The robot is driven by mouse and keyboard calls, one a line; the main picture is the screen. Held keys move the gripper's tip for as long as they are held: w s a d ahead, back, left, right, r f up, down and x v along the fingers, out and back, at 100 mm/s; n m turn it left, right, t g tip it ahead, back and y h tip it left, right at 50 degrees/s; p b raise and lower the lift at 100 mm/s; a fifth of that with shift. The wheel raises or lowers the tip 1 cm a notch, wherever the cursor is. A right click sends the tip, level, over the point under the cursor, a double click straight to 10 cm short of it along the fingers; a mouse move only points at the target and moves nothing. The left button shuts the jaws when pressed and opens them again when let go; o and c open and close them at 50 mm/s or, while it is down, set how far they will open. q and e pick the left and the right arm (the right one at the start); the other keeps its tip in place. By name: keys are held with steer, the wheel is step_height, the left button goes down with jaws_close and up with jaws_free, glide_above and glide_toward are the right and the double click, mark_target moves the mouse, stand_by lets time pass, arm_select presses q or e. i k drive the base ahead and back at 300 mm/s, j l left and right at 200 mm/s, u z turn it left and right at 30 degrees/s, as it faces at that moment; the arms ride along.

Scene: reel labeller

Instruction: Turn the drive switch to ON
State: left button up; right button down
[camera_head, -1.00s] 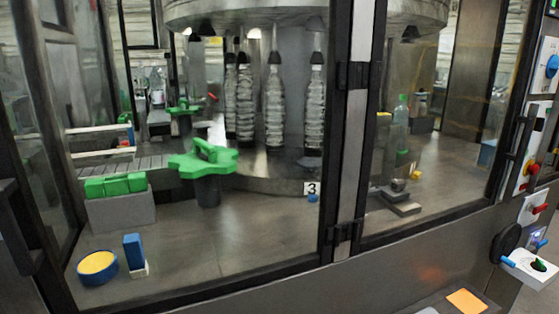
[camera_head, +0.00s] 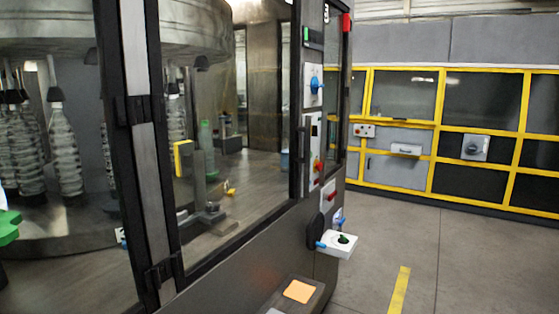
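No label that marks the drive switch is readable, so I cannot tell which control it is. A blue rotary knob (camera_head: 315,84) sits on a white plate high on the machine's right corner post. Below it are a panel with a red knob (camera_head: 318,165) and a small plate with a red handle (camera_head: 331,197). A white box (camera_head: 338,246) with a dark green knob (camera_head: 344,239) juts out lower down. A grey plate with a round dark knob (camera_head: 473,147) is on the yellow-framed wall at right. Neither of my grippers shows.
The machine's glass doors (camera_head: 230,120) are at left, with clear bottles (camera_head: 64,150) behind them. An orange pad (camera_head: 300,291) lies on a ledge at the bottom. Open grey floor (camera_head: 450,260) with a yellow stripe (camera_head: 400,290) spreads at right.

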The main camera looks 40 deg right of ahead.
mark_target(313, 128)
steer(key=z, duration=1.55)
steer(key=i+l, duration=0.05)
